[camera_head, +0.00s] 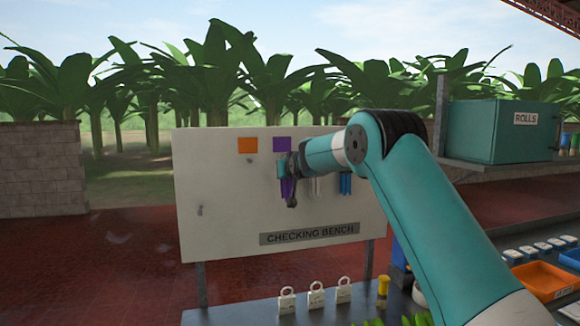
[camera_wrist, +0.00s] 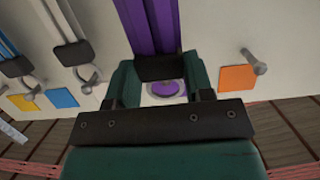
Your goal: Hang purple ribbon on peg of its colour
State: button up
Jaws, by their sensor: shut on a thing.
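The purple ribbon (camera_wrist: 155,25) has a black clip at its end and is between my gripper's fingers. In the head view the purple ribbon (camera_head: 286,188) hangs in front of the board, partly hidden by my gripper (camera_head: 284,168). My gripper, also in the wrist view (camera_wrist: 162,82), is shut on its clip end. The purple square (camera_head: 281,144) is on the board just above my gripper. In the wrist view a purple patch (camera_wrist: 166,88) shows between the fingers, close behind the clip. The purple peg is hidden, so I cannot tell whether the ribbon touches it.
An orange square (camera_head: 247,145) with a bare peg (camera_wrist: 257,62) is beside the purple one. A blue ribbon (camera_head: 345,183) and a pale ribbon (camera_head: 318,185) hang to the right. The board (camera_head: 225,215) stands behind a bench with several white padlocks (camera_head: 315,297).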

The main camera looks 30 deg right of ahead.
jog(key=shift+w+d+p, duration=0.3)
jog(key=shift+w+p, duration=0.65)
jog(key=shift+p, duration=0.1)
jog(key=shift+w+d+f, duration=0.2)
jog(key=shift+w+f, duration=0.4)
jog(key=shift+w, duration=0.05)
jog(key=o, duration=1)
jog(key=shift+c, duration=0.2)
